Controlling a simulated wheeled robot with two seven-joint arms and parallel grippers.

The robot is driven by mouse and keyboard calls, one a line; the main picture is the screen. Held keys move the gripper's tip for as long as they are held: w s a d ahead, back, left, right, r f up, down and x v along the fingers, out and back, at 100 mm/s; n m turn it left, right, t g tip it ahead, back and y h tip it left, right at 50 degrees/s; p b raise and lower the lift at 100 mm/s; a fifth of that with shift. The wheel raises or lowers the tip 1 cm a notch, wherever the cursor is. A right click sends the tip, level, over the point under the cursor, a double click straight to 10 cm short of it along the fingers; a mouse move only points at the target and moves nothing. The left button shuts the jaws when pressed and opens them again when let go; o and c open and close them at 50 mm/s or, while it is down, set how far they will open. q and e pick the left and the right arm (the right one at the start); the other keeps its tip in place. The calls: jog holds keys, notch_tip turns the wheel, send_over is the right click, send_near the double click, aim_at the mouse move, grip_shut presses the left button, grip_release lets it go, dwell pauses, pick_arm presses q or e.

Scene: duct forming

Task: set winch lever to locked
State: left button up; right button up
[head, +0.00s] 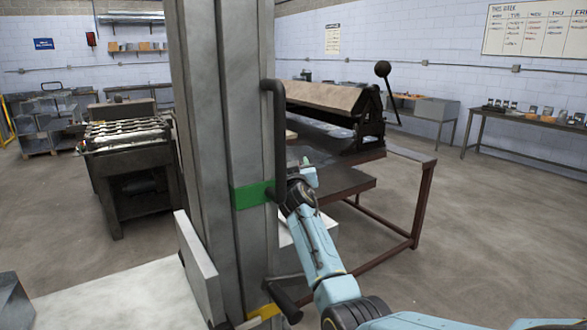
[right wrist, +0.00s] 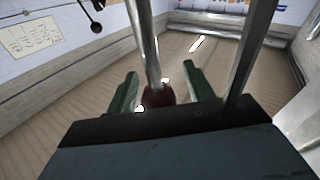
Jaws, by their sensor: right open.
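A tall grey metal mast (head: 222,130) stands close in front of me, with a green band (head: 253,195) and a lower yellow band (head: 263,312). A dark bent bar (head: 278,125) runs down its right side to about the green band. A black grip (head: 283,299) sticks out low, near the yellow band. I cannot tell which part is the winch lever. My right gripper (head: 299,182) is beside the mast at the green band's height. In the right wrist view its open jaws (right wrist: 160,92) flank a dark red knob (right wrist: 158,97) below a shiny rod (right wrist: 146,45); contact is unclear.
Behind the mast, a bench with a reddish frame (head: 424,205) carries a folding machine (head: 330,98) with a ball-ended lever (head: 383,70). Another machine (head: 125,150) stands left. A pale surface (head: 110,295) lies front left. Open floor is at right.

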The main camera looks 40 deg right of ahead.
notch_tip(320, 180, up, 10)
jog(key=shift+f, duration=0.25)
jog(key=shift+a, duration=0.1)
dwell(0.5)
